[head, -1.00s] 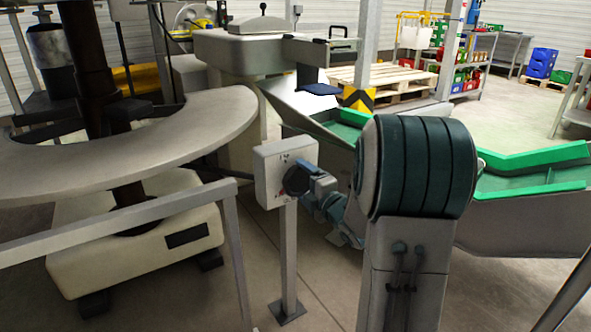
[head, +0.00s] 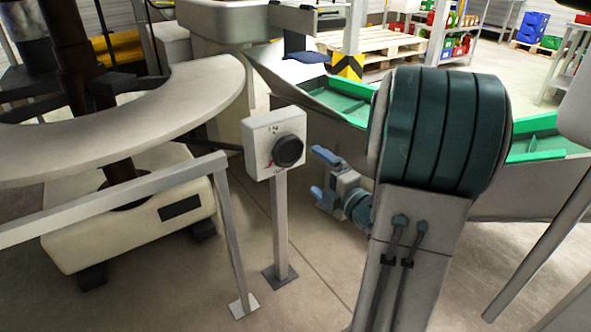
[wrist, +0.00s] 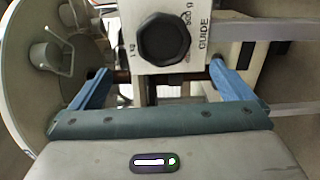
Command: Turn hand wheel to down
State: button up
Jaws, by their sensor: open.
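The hand wheel appears as a round black knob (head: 288,151) on the front of a pale box (head: 259,149) on a post. In the wrist view the knob (wrist: 164,38) is many-sided, with "1 kg", "500 g" and "GUIDE" printed around it. My gripper (head: 320,174) has blue fingers and is open and empty, to the right of and slightly below the knob in the head view, apart from it. In the wrist view the knob lies beyond the fingertips, between their lines. I cannot make out a pointer mark on the knob.
A large pale curved table (head: 150,105) stands left of the box, with a metal rail (head: 110,200) in front. A conveyor trough with green edges (head: 345,104) lies behind my arm. Some floor around the post (head: 281,225) is clear.

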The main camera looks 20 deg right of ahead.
aim_at(294, 153)
jog(key=shift+s+d+b, duration=0.15)
jog(key=shift+s+b, duration=0.2)
jog(key=shift+s, duration=0.6)
jog(key=w, duration=0.4)
jog(key=w+a+b, duration=0.1)
jog(key=w, duration=0.4)
jog(key=w+a, duration=0.1)
jog(key=w, duration=0.3)
jog(key=shift+w+f, duration=0.3)
jog(key=shift+s, duration=0.15)
